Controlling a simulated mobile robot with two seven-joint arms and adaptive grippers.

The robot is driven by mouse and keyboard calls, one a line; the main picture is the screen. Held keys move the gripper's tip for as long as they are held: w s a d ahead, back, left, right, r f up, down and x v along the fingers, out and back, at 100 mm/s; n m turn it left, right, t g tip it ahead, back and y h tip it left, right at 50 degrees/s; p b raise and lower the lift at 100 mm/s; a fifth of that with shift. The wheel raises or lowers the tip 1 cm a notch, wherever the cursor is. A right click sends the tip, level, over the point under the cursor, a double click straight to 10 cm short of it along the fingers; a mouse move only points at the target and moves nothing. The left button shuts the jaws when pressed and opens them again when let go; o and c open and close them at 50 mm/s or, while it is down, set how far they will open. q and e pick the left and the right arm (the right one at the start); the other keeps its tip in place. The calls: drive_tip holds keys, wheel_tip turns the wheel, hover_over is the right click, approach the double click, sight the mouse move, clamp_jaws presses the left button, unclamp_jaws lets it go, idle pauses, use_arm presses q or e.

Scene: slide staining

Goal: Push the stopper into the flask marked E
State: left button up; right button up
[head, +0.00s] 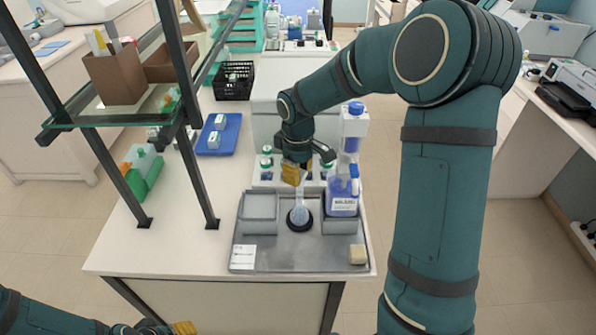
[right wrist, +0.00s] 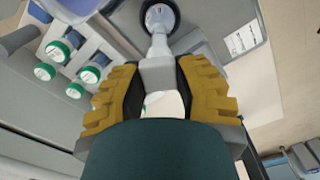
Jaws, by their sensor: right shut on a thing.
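A small clear flask (head: 300,214) stands upright on a round black base on the grey tray; no letter E is readable on it. My right gripper (head: 295,173) is directly above the flask, pointing down. In the right wrist view its yellow-padded fingers (right wrist: 160,95) are shut on a pale grey stopper (right wrist: 158,73). The stopper is in line with the flask's neck (right wrist: 158,46); I cannot tell how far it sits in. My left gripper (head: 180,328) shows only as a yellow tip at the bottom edge, its jaws cut off.
The metal tray (head: 262,258) holds grey bins, a tan block (head: 357,254) and a blue-capped wash bottle (head: 343,192) close right of the flask. Green-capped jars (right wrist: 58,52) stand behind. A shelf frame (head: 186,120) rises at left. The bench front left is clear.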

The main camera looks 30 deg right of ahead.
idle(0.3)
drive_tip(key=o, duration=1.3)
drive_tip(key=shift+r, duration=0.1)
drive_tip(key=shift+r+p, duration=2.35)
drive_tip(key=shift+r, duration=0.6)
clamp_jaws()
